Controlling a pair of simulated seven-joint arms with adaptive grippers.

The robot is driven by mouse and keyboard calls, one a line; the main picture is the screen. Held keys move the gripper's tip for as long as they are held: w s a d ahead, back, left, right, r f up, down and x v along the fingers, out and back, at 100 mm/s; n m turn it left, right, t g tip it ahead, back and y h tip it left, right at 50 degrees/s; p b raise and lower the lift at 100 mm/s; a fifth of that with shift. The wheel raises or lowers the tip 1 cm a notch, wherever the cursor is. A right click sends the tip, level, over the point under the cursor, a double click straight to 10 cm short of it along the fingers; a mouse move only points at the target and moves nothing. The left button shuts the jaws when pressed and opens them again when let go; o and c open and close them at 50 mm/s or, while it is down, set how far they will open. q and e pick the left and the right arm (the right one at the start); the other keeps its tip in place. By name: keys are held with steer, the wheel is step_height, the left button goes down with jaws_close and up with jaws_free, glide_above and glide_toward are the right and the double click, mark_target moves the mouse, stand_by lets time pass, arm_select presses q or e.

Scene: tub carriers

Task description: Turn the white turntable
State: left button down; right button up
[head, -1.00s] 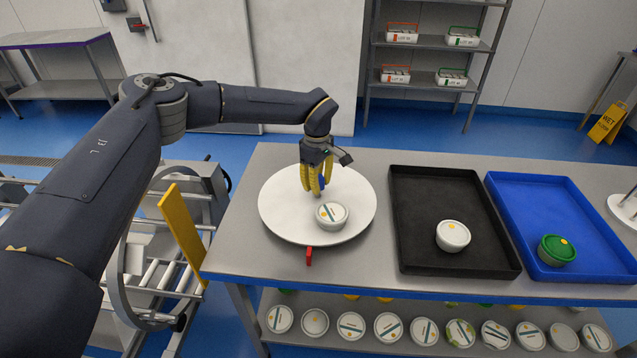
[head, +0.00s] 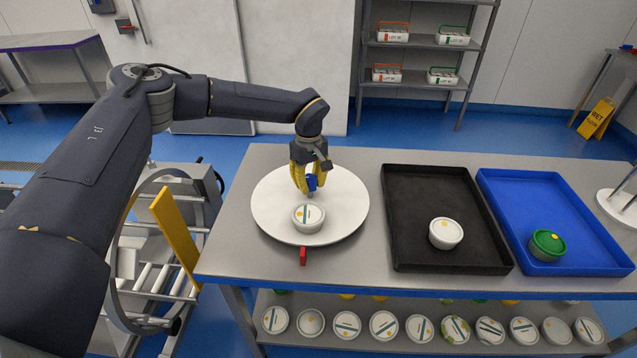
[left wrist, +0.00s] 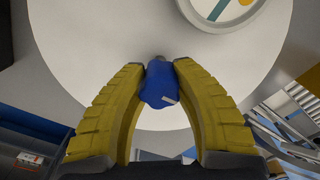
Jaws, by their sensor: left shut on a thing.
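The white turntable (head: 348,205) lies flat on the left part of the steel table; its pale disc fills much of the left wrist view (left wrist: 90,40). A white-lidded tub (head: 308,218) with a dark stripe and yellow dot stands on its front part. My left gripper (head: 311,188) is over the disc behind the tub, its yellow fingers shut on a blue knob (head: 312,182). In the left wrist view the knob (left wrist: 160,86) sits between both fingertips (left wrist: 160,68); its foot is partly hidden. My right gripper is in neither view.
A red marker (head: 302,256) sits at the table's front edge before the disc. To the right are a black tray (head: 400,262) with a white tub (head: 446,233) and a blue tray (head: 497,195) with a green-lidded tub (head: 546,244). Several tubs line the lower shelf.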

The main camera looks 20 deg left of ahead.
arm_select(q)
steer(key=shift+a, duration=0.1)
stand_by(0.3)
steer(key=c, duration=0.9)
jaws_free()
step_height(320, 180, up, 12)
stand_by(0.5)
